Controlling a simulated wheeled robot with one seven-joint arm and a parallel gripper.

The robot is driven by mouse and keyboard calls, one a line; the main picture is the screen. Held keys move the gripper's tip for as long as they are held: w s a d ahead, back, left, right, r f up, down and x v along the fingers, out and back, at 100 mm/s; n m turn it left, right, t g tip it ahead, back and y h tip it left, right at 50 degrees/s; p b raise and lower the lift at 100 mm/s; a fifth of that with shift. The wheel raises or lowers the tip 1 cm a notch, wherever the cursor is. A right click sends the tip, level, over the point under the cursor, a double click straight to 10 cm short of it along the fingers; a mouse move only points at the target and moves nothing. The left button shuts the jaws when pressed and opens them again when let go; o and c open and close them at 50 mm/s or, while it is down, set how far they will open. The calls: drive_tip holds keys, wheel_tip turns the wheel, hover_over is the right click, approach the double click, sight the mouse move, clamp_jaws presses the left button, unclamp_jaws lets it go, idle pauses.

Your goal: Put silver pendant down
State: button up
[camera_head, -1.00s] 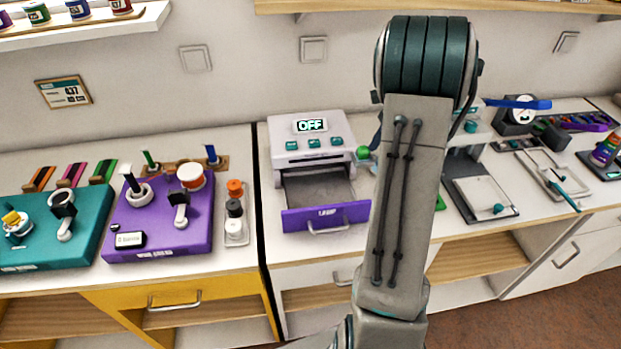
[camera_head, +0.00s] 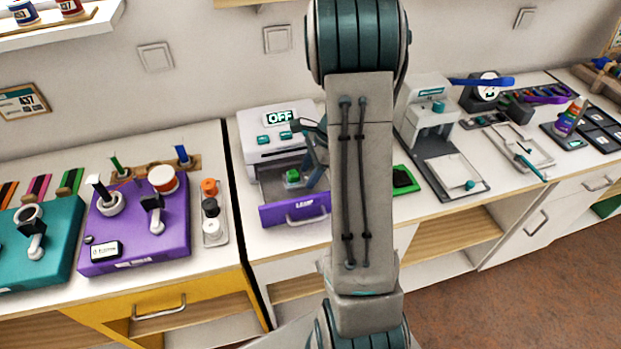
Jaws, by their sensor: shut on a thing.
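My gripper (camera_head: 298,168) is partly hidden behind my own arm; its dark wrist shows over the open purple-fronted drawer (camera_head: 294,211) of the white lamp unit. It is shut on a small green piece (camera_head: 292,176), which is seen inside the drawer area. I cannot tell whether the green piece touches the drawer floor. No silver surface shows on it at this size, so I cannot tell whether it is the silver pendant.
The white lamp unit (camera_head: 262,124) reads OFF. A purple board (camera_head: 135,225) and a tray of round pots (camera_head: 214,232) stand left of it. A press-like stand (camera_head: 440,150) and a green-edged dark pad (camera_head: 404,181) are on the right.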

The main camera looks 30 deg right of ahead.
sight(305, 190)
drive_tip(key=shift+f, duration=1.7)
drive_tip(key=shift+f, duration=0.25)
drive_tip(key=o, duration=1)
drive_tip(key=shift+r, duration=0.1)
